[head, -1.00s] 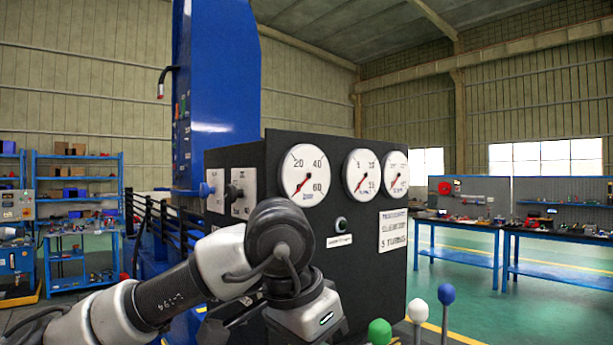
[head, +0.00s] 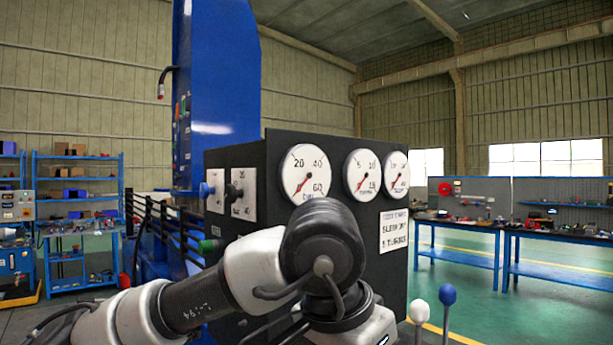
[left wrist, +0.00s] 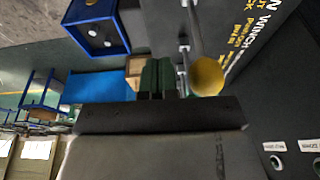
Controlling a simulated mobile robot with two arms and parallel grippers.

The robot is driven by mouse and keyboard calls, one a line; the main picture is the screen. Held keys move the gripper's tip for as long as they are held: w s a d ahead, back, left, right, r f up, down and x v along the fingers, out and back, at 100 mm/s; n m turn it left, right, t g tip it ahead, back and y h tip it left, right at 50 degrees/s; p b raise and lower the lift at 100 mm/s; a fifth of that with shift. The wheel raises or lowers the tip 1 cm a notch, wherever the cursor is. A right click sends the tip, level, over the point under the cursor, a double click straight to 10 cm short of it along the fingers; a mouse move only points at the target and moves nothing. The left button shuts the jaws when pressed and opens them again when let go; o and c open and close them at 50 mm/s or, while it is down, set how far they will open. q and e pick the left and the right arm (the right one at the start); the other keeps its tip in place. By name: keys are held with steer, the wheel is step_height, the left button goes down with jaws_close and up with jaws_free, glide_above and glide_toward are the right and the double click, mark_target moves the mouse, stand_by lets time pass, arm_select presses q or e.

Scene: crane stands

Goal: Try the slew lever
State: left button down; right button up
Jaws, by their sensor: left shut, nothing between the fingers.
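In the head view a white-knobbed lever (head: 419,312) and a blue-knobbed lever (head: 447,294) stand upright at the lower right, in front of the black gauge panel (head: 240,290). In the left wrist view a yellow ball knob (left wrist: 207,76) on a metal rod sits just right of my left gripper (left wrist: 157,78). Its dark green fingers are shut with nothing between them; whether they touch the knob I cannot tell. No lever shows a readable slew label. In the head view my left arm covers the lower panel and hides its gripper. My right gripper is in neither view.
Round gauges (head: 305,174) and a printed sign (head: 393,231) are on the panel. A blue column (head: 218,90) rises behind it. Workbenches (head: 455,257) stand at the right beyond open green floor. A blue crate (left wrist: 97,27) shows in the left wrist view.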

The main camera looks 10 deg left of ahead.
arm_select(q)
step_height(320, 180, up, 10)
steer(key=p, duration=0.7)
steer(key=shift+f, duration=0.15)
